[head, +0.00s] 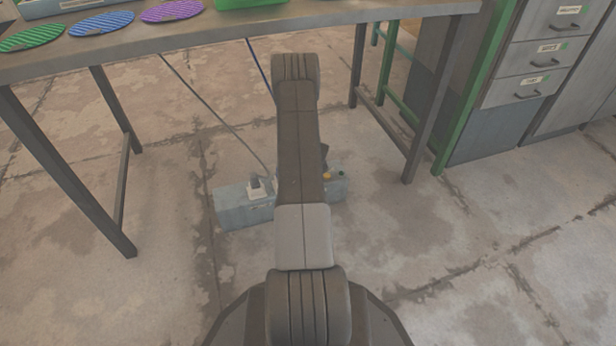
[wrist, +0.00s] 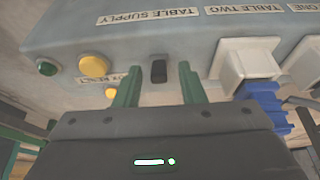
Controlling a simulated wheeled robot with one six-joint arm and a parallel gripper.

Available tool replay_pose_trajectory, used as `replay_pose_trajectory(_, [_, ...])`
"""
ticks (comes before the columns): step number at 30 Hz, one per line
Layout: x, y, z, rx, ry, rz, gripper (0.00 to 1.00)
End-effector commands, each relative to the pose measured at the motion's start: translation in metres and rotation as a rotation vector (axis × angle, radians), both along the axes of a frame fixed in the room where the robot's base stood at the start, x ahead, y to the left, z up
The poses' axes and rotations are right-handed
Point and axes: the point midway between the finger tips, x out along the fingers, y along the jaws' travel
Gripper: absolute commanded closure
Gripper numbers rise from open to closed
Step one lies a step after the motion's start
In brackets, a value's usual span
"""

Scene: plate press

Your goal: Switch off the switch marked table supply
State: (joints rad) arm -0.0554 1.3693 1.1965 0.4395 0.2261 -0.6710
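The grey supply box (head: 243,208) sits on the floor under the table. In the wrist view it shows upside down, with a "TABLE SUPPLY" label (wrist: 150,17). A small black switch (wrist: 158,70) is on the face near that label; which way it is set I cannot tell. My gripper (wrist: 159,80) faces this side, its two green fingers apart with nothing held. The switch shows in the gap between the fingertips; whether they touch the box is unclear. In the head view my arm hides the gripper and switch.
Yellow buttons (wrist: 93,66) and a green round part (wrist: 47,67) lie left of the switch. A white socket (wrist: 245,62) with a blue plug (wrist: 262,102) is close on the right. Table legs (head: 118,225) stand either side; cables hang down to the box.

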Motion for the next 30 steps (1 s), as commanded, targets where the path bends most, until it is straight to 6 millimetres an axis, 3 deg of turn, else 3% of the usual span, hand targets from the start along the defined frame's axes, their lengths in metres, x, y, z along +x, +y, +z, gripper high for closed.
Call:
replay_pose_trajectory(5, [-0.006, -0.002, 0.022, 0.001, -0.001, -0.002, 0.64])
replay_pose_trajectory(18, [-0.040, -0.013, 0.109, 0.000, -0.002, 0.000, 0.64])
replay_pose_trajectory(24, [-0.047, -0.015, 0.126, 0.000, -0.001, 0.001, 0.64])
replay_pose_trajectory(30, [-0.049, -0.015, 0.128, 0.000, -0.001, 0.001, 0.64])
